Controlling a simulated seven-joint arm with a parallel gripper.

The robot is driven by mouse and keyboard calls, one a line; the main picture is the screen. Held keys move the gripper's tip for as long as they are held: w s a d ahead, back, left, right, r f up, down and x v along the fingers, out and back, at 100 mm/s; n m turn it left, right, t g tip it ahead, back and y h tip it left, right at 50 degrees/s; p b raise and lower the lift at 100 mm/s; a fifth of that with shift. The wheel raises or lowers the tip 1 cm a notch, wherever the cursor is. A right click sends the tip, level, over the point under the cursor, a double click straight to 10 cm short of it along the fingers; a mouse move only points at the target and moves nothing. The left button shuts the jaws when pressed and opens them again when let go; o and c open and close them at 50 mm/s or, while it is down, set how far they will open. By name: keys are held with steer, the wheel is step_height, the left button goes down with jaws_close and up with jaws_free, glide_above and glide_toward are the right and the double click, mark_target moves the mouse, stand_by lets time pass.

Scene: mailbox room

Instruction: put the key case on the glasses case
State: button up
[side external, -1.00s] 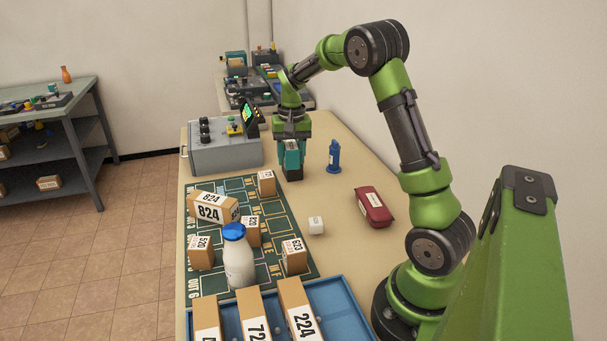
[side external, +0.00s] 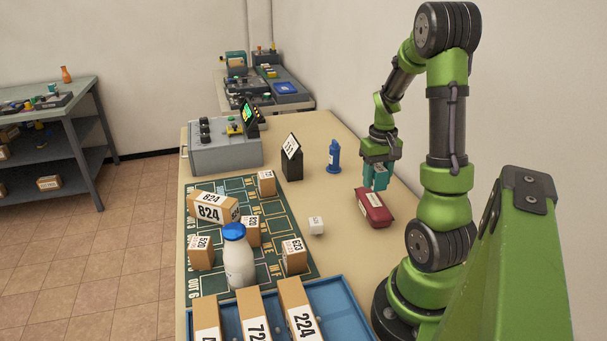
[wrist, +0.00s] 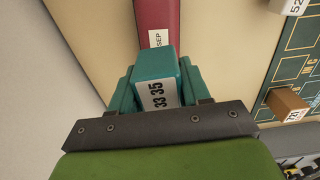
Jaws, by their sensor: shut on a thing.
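The key case, a small teal block with a white label reading 33 35, shows in the wrist view (wrist: 155,68) between my fingers. My gripper (side external: 377,173) is shut on it over the far end of the glasses case. The glasses case (side external: 374,208) is a long dark red case with a white label, lying on the table near my arm's base. In the wrist view the glasses case (wrist: 158,18) runs on beyond the key case, which hides its near part. I cannot tell whether the two cases touch.
A blue bottle-like object (side external: 334,157) and a black block with a slanted white label (side external: 292,160) stand farther back. Several cartons and a blue-capped bottle (side external: 237,258) stand on the green mat. A blue tray (side external: 345,310) is in front.

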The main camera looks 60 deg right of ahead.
mark_target(375, 189)
steer(key=shift+f, duration=2.05)
steer(key=shift+f, duration=0.1)
steer(key=o, duration=1.1)
step_height(375, 189, up, 12)
steer(key=shift+f, duration=0.1)
steer(key=w+a+r+n+t, duration=0.1)
steer(key=w+a+r+t, duration=0.1)
steer(key=w+a, duration=0.3)
steer(key=w+a+r+n+t, duration=0.1)
steer(key=w+a+r, duration=0.15)
steer(key=a, duration=0.55)
steer(key=s+a+r+n+t+y, duration=0.1)
steer(key=a+t, duration=0.1)
steer(key=a, duration=0.7)
steer(key=s+a+r+n+t+y, duration=0.1)
steer(key=a+r+n+t, duration=0.1)
steer(key=a, duration=0.8)
steer(key=shift+r, duration=0.2)
